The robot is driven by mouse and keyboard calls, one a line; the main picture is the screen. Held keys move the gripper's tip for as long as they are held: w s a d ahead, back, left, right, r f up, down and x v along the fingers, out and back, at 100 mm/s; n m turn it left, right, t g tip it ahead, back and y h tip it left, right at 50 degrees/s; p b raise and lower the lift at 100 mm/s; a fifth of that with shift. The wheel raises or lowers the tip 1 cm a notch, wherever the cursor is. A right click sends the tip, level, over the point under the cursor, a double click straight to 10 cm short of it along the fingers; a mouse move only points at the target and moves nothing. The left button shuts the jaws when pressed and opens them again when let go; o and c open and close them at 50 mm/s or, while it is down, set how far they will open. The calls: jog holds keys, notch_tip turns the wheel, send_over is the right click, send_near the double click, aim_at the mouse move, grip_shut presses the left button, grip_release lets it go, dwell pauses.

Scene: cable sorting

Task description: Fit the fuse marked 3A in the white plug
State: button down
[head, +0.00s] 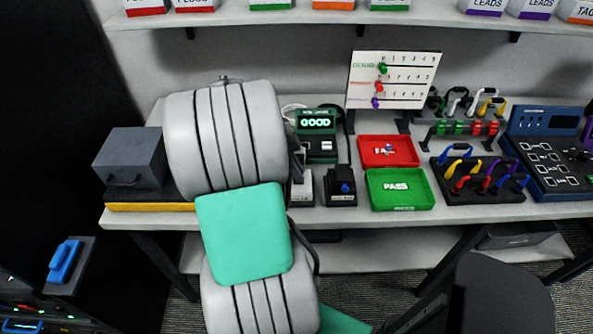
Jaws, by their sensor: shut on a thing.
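My grey and teal arm fills the left middle of the head view and covers part of the bench. My gripper's fingertips are hidden behind it; a dark part juts out at the arm's right edge, too unclear to name. A pale block (302,190) stands on the bench just right of the arm, partly covered; I cannot tell if it is the white plug or a holder. No fuse and no 3A marking can be made out.
A green tester reading GOOD (317,122) stands behind the pale block. A black block with a blue top (341,188), a red tray (388,138) and a green PASS tray (400,207) are to the right. A cable rack (478,192) stands further right. A grey box (130,158) is at left.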

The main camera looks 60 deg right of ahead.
jog(key=shift+f+b, duration=0.2)
jog(key=shift+b, duration=0.15)
dwell(0.4)
jog(key=c, duration=1.3)
grip_release()
jog(key=shift+c, duration=0.2)
jog(key=o, duration=0.3)
jog(key=shift+r, duration=0.1)
jog(key=shift+c, duration=0.2)
jog(key=shift+o, duration=0.8)
jog(key=shift+w+d+r+p, duration=0.1)
jog(key=shift+d+r+p, duration=0.05)
jog(key=shift+r+p, duration=2.65)
jog(key=shift+r, duration=1.15)
